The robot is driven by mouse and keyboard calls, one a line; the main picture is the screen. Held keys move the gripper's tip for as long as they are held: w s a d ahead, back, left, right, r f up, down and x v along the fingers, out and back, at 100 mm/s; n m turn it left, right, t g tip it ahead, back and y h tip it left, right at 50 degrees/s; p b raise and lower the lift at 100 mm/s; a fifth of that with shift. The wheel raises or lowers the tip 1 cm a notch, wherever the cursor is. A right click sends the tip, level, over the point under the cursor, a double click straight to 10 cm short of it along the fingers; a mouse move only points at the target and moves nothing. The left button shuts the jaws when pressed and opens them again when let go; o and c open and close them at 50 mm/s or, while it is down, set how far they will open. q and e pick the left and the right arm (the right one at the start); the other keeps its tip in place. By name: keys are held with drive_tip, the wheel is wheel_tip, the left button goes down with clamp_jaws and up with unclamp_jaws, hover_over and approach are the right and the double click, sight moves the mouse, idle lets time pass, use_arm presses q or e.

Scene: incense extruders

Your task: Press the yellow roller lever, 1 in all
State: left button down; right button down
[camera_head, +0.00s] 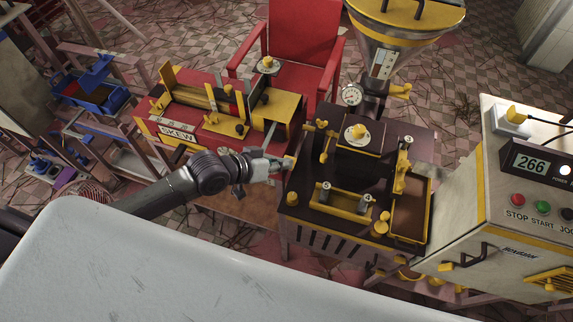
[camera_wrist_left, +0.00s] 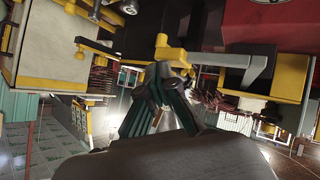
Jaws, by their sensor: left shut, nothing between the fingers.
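Several yellow levers show, and I cannot tell for sure which one is the roller lever. One yellow lever (camera_head: 325,142) stands at the left back of the dark extruder table (camera_head: 300,215). Another yellow lever (camera_head: 401,170) stands on its right side. My left gripper (camera_head: 286,163) is shut and empty beside the table's left edge, a little left of the nearer lever. In the left wrist view my gripper (camera_wrist_left: 163,88) is just below a yellow part (camera_wrist_left: 163,48) with a bar reaching right. Contact cannot be made out. My right gripper is out of view.
A red and yellow machine marked SKEW (camera_head: 178,135) stands left of my gripper. A red chair (camera_head: 300,45) and a yellow-rimmed hopper (camera_head: 405,25) are behind. A control box (camera_head: 510,200) reading 266 stands at the right. A pale surface (camera_head: 190,275) fills the front.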

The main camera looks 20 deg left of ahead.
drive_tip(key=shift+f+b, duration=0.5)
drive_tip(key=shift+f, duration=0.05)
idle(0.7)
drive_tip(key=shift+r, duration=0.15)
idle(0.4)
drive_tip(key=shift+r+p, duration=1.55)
drive_tip(key=shift+p, duration=0.15)
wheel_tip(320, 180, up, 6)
drive_tip(key=p, duration=0.5)
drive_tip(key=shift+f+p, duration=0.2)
drive_tip(key=shift+p, duration=0.1)
